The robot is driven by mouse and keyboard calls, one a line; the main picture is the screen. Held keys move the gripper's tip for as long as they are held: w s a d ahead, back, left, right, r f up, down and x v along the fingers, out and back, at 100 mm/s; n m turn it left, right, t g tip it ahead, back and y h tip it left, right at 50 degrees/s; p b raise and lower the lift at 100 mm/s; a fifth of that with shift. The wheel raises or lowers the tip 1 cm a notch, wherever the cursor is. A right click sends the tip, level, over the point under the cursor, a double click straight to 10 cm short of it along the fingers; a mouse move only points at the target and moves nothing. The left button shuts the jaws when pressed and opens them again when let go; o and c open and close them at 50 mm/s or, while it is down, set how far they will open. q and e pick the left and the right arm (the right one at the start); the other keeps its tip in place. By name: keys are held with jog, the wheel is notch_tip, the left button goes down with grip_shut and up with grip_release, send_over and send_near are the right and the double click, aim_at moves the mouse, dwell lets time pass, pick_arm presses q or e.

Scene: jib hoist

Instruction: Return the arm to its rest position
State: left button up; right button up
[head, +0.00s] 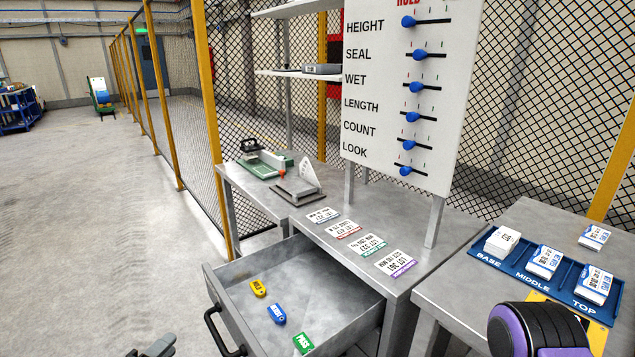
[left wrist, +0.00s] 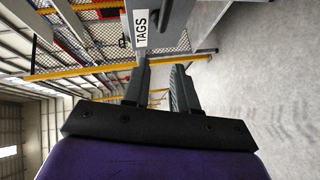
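My left gripper (head: 156,346) shows only in part at the bottom edge of the head view, left of the open drawer (head: 225,318) and apart from its black handle. In the left wrist view its two dark fingers (left wrist: 160,82) stand apart with nothing between them. A grey drawer face with a TAGS label (left wrist: 140,28) lies beyond the fingertips there. A purple and black part of my right arm (head: 540,330) shows at the bottom right of the head view. My right gripper is out of view.
The drawer holds a yellow tag (head: 258,289), a blue tag (head: 275,314) and a green tag (head: 303,343). Several cards lie on the metal bench (head: 425,275) under the slider board (head: 385,95). A blue tray (head: 513,270) holds card stacks.

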pick_arm(q)
jog(key=s+f+m+g+y, duration=0.2)
jog(key=s+f+g+y, duration=0.45)
jog(key=s+f, duration=0.4)
jog(key=s+d+f+m+g, duration=0.2)
jog(key=s+f, duration=0.3)
jog(key=s, duration=0.3)
jog(key=s+d+f+m+g, duration=0.2)
jog(key=s+f, duration=0.3)
jog(key=s, duration=0.3)
jog(key=shift+s+g, duration=0.25)
jog(key=shift+g, duration=0.5)
